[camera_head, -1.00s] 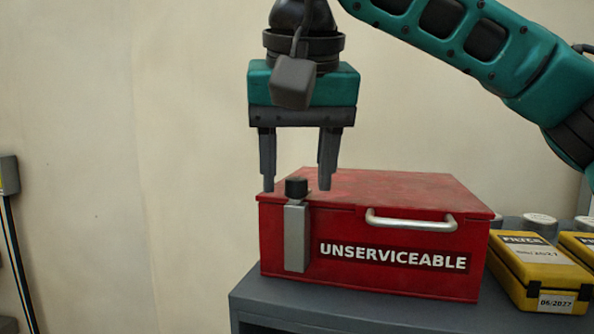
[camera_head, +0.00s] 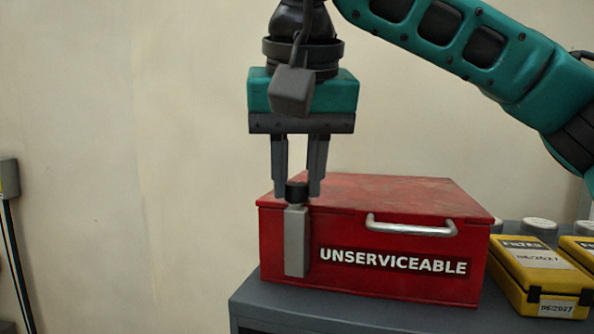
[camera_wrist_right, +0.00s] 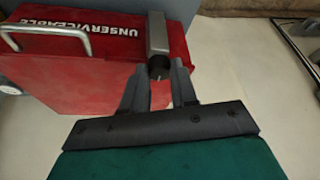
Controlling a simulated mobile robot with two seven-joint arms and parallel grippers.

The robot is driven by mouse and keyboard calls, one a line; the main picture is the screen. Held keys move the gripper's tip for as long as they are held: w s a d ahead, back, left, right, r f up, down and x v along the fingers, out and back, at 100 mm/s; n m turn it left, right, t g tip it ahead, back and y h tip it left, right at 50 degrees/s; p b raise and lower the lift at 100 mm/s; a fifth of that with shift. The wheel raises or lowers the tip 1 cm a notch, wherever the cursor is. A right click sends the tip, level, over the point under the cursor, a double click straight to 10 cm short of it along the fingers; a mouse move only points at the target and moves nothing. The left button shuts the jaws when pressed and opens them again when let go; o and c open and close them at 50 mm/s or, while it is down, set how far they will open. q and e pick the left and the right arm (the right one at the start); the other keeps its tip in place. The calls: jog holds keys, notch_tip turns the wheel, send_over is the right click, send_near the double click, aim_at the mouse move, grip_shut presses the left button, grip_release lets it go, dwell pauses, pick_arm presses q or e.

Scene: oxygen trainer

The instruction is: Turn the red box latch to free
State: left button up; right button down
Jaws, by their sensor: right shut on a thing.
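The red box (camera_head: 400,200), lettered UNSERVICEABLE, stands on a grey cabinet with its lid down. Its latch (camera_head: 296,242) is a grey bar hanging upright on the front face, left of the lettering, with a black knob (camera_head: 296,191) at its top. My right gripper (camera_head: 297,193) points straight down and is shut on the black knob, one finger on each side. In the right wrist view the fingers (camera_wrist_right: 159,75) close around the knob at the end of the grey latch bar (camera_wrist_right: 158,35). My left gripper is not in view.
The box has a silver handle (camera_head: 411,227) on its front. Yellow filter cases (camera_head: 540,272) stand close to the right of the box on the grey cabinet top (camera_head: 350,309). The space left of the box, before the wall, is free.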

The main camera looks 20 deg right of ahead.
jog(key=m+h+p, duration=0.1)
jog(key=m+p, duration=0.1)
jog(key=m, duration=0.1)
jog(key=shift+a+r, duration=0.1)
jog(key=m+g+h+p, duration=0.1)
jog(key=m, duration=0.1)
jog(key=shift+w+m, duration=0.1)
jog(key=shift+m, duration=0.3)
jog(key=m+g, duration=0.1)
jog(key=m, duration=0.2)
jog(key=m+g+h, duration=0.1)
jog(key=m, duration=0.2)
jog(key=shift+w+a, duration=0.1)
jog(key=shift+a, duration=0.05)
jog(key=m+g, duration=0.1)
jog(key=m, duration=0.1)
jog(key=m+g, duration=0.1)
jog(key=m, duration=0.2)
jog(key=shift+w+m+h, duration=0.15)
jog(key=shift+m+h, duration=0.15)
jog(key=shift+f+m, duration=0.2)
jog(key=shift+m, duration=0.1)
jog(key=c, duration=0.9)
grip_release()
